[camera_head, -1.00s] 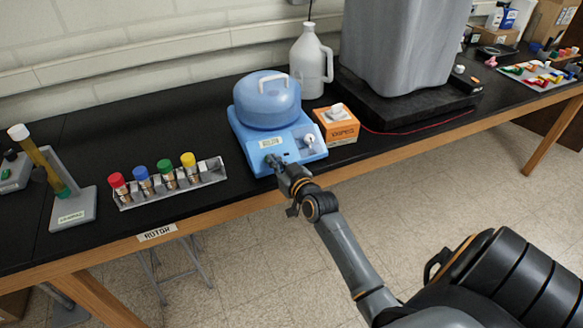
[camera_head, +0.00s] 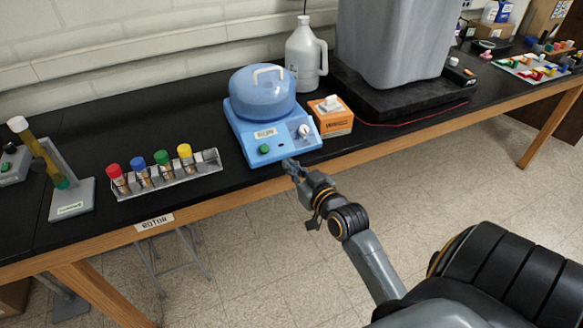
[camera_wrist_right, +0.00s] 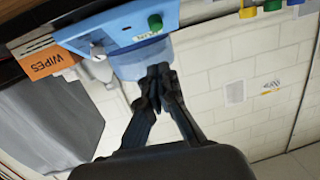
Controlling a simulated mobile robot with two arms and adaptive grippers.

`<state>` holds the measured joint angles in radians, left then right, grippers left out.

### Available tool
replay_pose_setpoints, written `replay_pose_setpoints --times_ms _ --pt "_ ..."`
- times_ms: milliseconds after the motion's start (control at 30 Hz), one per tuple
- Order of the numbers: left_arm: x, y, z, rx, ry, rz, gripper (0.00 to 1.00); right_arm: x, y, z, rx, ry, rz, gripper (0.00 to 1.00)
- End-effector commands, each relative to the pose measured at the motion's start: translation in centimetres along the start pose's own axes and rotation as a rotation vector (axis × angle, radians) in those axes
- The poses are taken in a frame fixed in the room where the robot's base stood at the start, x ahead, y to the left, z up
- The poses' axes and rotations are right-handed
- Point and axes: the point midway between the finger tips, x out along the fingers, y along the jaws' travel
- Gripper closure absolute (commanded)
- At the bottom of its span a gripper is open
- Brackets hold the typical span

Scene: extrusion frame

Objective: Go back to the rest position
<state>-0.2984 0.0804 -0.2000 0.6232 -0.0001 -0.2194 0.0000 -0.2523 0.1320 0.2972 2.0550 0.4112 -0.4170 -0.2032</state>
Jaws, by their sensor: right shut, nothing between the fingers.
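My right gripper (camera_head: 291,165) is shut and empty in the head view, just in front of the table's front edge and below the blue centrifuge (camera_head: 240,144). It is apart from the centrifuge's front panel, which has a green button (camera_head: 264,149) and a white knob (camera_head: 303,131). The centrifuge's domed translucent lid (camera_head: 262,98) is down. In the right wrist view the closed fingers (camera_wrist_right: 158,72) show against the centrifuge and the wall, with nothing between them. The left gripper is not in view.
The black table (camera_head: 90,125) has a wooden front edge. A rack (camera_head: 200,168) of colour-capped tubes and a stand (camera_head: 72,203) with a tube are at left. An orange wipes box (camera_head: 333,119), a white jug (camera_head: 303,62) and a grey bin (camera_head: 385,40) are at right.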

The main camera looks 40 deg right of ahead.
Motion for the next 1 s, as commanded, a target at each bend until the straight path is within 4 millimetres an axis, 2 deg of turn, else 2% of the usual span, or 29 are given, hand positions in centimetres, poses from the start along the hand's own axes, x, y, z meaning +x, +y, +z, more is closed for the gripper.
replay_pose_setpoints --times_ms 100,433,500,567,667,767,800,867,900,967,1000 --pt "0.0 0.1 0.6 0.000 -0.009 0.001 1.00 0.0 0.0 0.0 0.000 0.000 0.000 1.00" --pt "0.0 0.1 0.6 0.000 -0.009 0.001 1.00 0.1 0.0 0.1 0.001 -0.002 0.000 1.00" --pt "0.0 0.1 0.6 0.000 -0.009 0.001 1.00 0.2 -0.1 1.1 0.003 -0.019 -0.001 1.00" --pt "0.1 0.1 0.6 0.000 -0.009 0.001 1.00 0.5 -0.2 2.9 0.006 -0.051 -0.002 1.00" --pt "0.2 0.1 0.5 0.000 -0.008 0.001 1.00 1.0 -0.9 8.2 0.013 -0.144 -0.006 1.00" --pt "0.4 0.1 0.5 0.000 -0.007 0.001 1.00 0.8 -1.9 15.7 0.013 -0.274 -0.014 1.00" --pt "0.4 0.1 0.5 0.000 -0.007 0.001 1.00 0.4 -2.5 18.7 0.012 -0.327 -0.020 1.00" --pt "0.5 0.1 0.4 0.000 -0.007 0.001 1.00 -0.5 -3.3 23.2 0.007 -0.406 -0.028 1.00" --pt "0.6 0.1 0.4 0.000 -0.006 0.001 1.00 -1.2 -3.8 26.1 0.000 -0.459 -0.034 1.00" --pt "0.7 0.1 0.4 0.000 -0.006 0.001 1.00 -2.7 -4.7 30.4 -0.009 -0.537 -0.045 1.00" --pt "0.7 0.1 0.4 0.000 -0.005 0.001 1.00 -4.0 -5.2 33.2 -0.018 -0.589 -0.053 1.00"
